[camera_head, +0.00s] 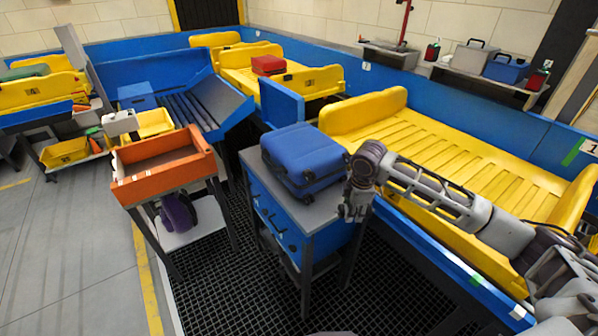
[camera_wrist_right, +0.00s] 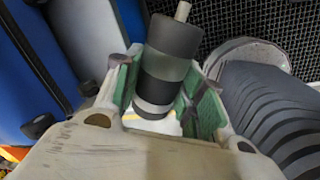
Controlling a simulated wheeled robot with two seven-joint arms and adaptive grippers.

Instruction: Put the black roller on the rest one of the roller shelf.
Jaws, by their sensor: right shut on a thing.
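My right gripper (camera_head: 354,206) hangs beside the right edge of the blue cabinet, just right of the blue suitcase. In the right wrist view the right gripper (camera_wrist_right: 166,90) is shut on the black roller (camera_wrist_right: 168,62). The roller is a dark cylinder with grey bands and a pale axle stub, and it sticks out past the green finger pads. In the head view the roller is too small or hidden to make out. I cannot tell for certain which thing is the roller shelf, and its rest one is not clearly seen. My left gripper is not in view.
The blue suitcase (camera_head: 303,158) lies on the grey-topped blue cabinet (camera_head: 262,207). An orange tray (camera_head: 163,170) on a stand is left of it. The yellow conveyor bed (camera_head: 440,150) runs behind my right arm. Dark floor grating (camera_head: 240,295) lies in front.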

